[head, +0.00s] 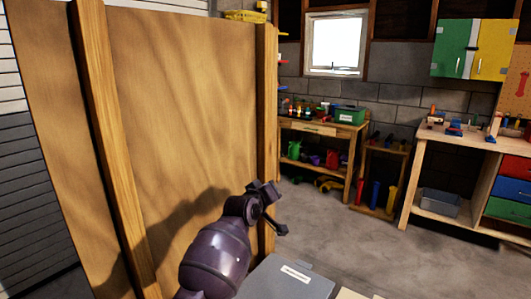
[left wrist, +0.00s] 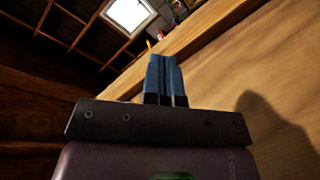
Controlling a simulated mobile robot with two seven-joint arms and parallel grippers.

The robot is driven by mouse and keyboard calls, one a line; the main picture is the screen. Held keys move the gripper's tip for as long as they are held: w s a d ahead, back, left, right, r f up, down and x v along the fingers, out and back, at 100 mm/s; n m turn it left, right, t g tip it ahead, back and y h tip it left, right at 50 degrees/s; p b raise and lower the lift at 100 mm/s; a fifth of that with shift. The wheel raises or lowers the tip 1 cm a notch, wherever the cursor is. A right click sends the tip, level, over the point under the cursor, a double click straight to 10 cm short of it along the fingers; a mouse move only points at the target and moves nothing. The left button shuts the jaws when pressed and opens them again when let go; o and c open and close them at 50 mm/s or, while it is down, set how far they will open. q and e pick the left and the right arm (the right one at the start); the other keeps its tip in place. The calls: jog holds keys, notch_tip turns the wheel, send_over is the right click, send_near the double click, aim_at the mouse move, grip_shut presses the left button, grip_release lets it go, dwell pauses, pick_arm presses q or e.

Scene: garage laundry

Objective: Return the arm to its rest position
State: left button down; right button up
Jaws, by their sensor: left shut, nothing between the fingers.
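My left arm (head: 215,258) rises from the bottom of the head view, in front of a large wooden panel. My left gripper (head: 282,231) is at its end, beside the panel's right post. In the left wrist view the two blue-grey fingers (left wrist: 166,80) are together with nothing between them, so the left gripper is shut and empty. The wooden panel (left wrist: 270,70) fills the right of that view, close to the gripper; I cannot tell whether they touch. My right gripper is not in view.
The wooden panel (head: 190,100) blocks the left side. A grey box top with a label (head: 290,278) lies at the bottom centre. A workbench (head: 325,128) with tools stands at the back, another bench (head: 465,140) at right. The concrete floor (head: 340,240) between is clear.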

pick_arm(q)
jog(key=s+a+f+m+t+y, duration=0.1)
jog(key=s+a+f+m+y, duration=0.1)
jog(key=s+a+f, duration=0.55)
jog(key=s+a+f+m+t+y, duration=0.15)
jog(key=s+a+f, duration=0.35)
jog(key=s+a, duration=0.55)
jog(key=s+a+f+g+y, duration=0.1)
jog(key=s+a+f, duration=0.2)
jog(key=s+f, duration=0.3)
jog(key=s+a+f+g+y, duration=0.1)
jog(key=s+a+f, duration=0.3)
jog(key=s, duration=1.1)
jog(key=s+a+f+g+y, duration=0.1)
jog(key=s+a+f+g, duration=0.2)
jog(key=s+f, duration=0.5)
jog(key=s+a, duration=0.1)
jog(key=s, duration=0.2)
jog(key=shift+f+y, duration=0.2)
jog(key=shift+y, duration=0.15)
jog(key=shift+g, duration=0.25)
